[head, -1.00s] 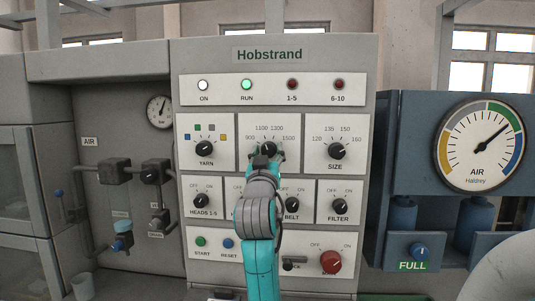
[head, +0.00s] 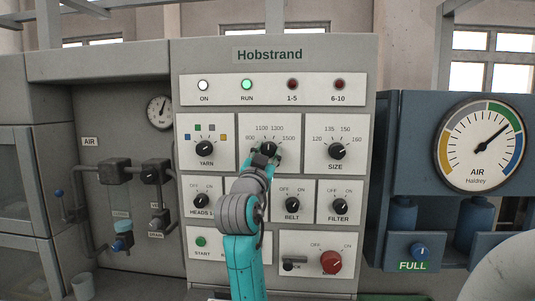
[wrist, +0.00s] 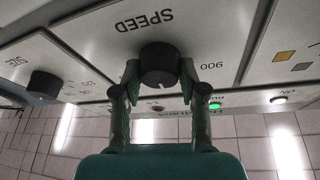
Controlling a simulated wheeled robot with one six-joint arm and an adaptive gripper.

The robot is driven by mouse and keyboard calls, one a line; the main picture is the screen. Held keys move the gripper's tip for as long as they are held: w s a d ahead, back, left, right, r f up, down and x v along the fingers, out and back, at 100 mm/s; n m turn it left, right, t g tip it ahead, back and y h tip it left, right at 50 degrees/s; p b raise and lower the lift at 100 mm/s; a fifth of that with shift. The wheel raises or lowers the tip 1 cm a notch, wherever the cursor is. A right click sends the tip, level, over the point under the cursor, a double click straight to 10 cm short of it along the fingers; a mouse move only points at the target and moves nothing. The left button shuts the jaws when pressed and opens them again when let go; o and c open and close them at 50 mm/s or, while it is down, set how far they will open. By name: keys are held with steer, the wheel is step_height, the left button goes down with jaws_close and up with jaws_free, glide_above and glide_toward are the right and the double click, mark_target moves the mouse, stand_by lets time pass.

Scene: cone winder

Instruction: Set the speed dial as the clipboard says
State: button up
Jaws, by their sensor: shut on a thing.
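The black speed dial (head: 268,147) sits at the top middle of the Hobstrand panel, with marks of about 900, 1100, 1300 and 1500 around it. My gripper (head: 265,156) is at the dial, its fingers on either side. In the wrist view the dial (wrist: 159,62) is between the two fingertips of my gripper (wrist: 159,75), below an upside-down SPEED label (wrist: 144,22). The gripper is shut on the dial. Its pointer is too hidden to read the exact setting. No clipboard shows in either view.
The yarn dial (head: 205,149) is to the left and the size dial (head: 337,151) to the right. The belt dial (head: 292,205) and a red main knob (head: 330,262) are lower. The green RUN lamp (head: 247,85) is lit.

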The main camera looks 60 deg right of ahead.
steer(key=shift+m+g, duration=1)
steer(key=shift+m, duration=1.2)
steer(key=o, duration=1.1)
steer(key=shift+o, duration=0.2)
steer(key=shift+a, duration=0.1)
steer(key=v, duration=1.1)
steer(key=shift+a, duration=0.4)
steer(key=shift+f, duration=0.1)
